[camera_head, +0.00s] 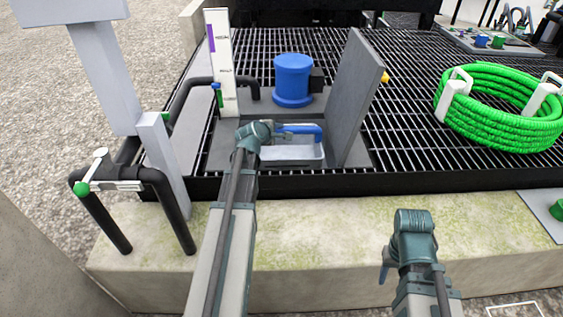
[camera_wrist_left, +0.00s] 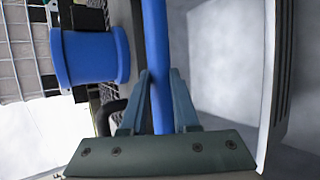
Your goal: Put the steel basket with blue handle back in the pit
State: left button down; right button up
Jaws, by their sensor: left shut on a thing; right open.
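The steel basket (camera_head: 292,155) is a pale grey box with a blue handle (camera_head: 303,129) arching above it. It is at the pit opening, in front of the raised grey lid (camera_head: 357,92); how deep it sits is unclear. My left gripper (camera_head: 275,131) is shut on the blue handle. In the left wrist view the handle (camera_wrist_left: 156,60) runs between both fingers of the left gripper (camera_wrist_left: 160,100), with a pale grey wall beside it. My right gripper (camera_head: 385,272) is open and empty, low in front of the concrete ledge, its fingers mostly hidden.
A blue pump-like cylinder (camera_head: 293,80) stands behind the pit. A white gauge board (camera_head: 220,62) and dark pipes stand to its left. A coiled green hose (camera_head: 500,110) lies on the black grating at right. The mossy concrete ledge (camera_head: 320,222) runs along the front.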

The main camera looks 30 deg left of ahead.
pick_arm(q)
jog(key=shift+f+b, duration=3.9)
jog(key=shift+f, duration=0.45)
jog(key=shift+r, duration=0.15)
pick_arm(e)
notch_tip(320, 180, down, 8)
jog(key=shift+f, duration=0.25)
pick_arm(q)
jog(key=c, duration=0.7)
grip_release()
pick_arm(e)
jog(key=shift+f, duration=0.1)
pick_arm(q)
jog(key=shift+o, duration=0.2)
jog(key=shift+s+r+p, duration=0.2)
jog(key=shift+s+p, duration=0.05)
jog(key=shift+p, duration=0.15)
jog(key=p+v, duration=0.5)
jog(key=v, duration=0.6)
jog(key=shift+s+p, duration=0.2)
jog(key=shift+p, duration=0.15)
pick_arm(e)
notch_tip(320, 180, up, 6)
jog(key=shift+r, duration=0.2)
